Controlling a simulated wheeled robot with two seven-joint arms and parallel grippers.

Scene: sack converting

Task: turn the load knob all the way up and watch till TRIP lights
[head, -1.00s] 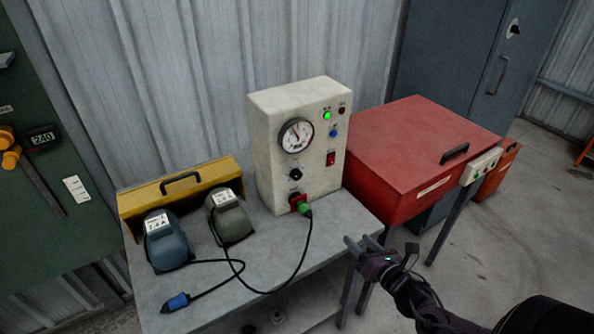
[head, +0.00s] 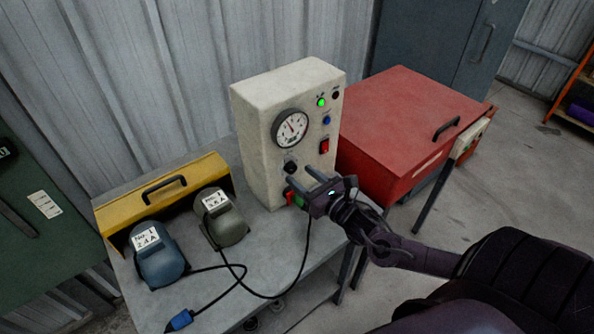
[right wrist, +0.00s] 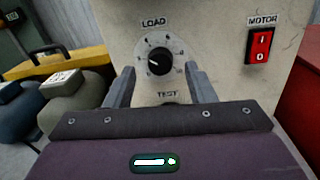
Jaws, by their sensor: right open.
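The cream test box (head: 262,125) stands on a grey bench, with a round dial gauge (head: 291,128) on its face. A green lamp (head: 321,102) is lit at the top; the dark red lamp (head: 336,95) beside it looks unlit. The black load knob (head: 290,167) sits below the gauge; in the right wrist view the knob (right wrist: 159,64), under the word LOAD, has its white mark pointing to the left. My right gripper (head: 302,182) is open in front of the box, its fingers (right wrist: 160,88) either side of the knob's lower area, not gripping it. My left gripper is out of view.
A red MOTOR switch (right wrist: 260,46) is right of the knob. A green plug (head: 299,200) with a black cable is below it. Blue (head: 158,258) and olive (head: 222,216) motor units and a yellow cover (head: 165,190) stand left. A red cabinet (head: 410,120) stands right.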

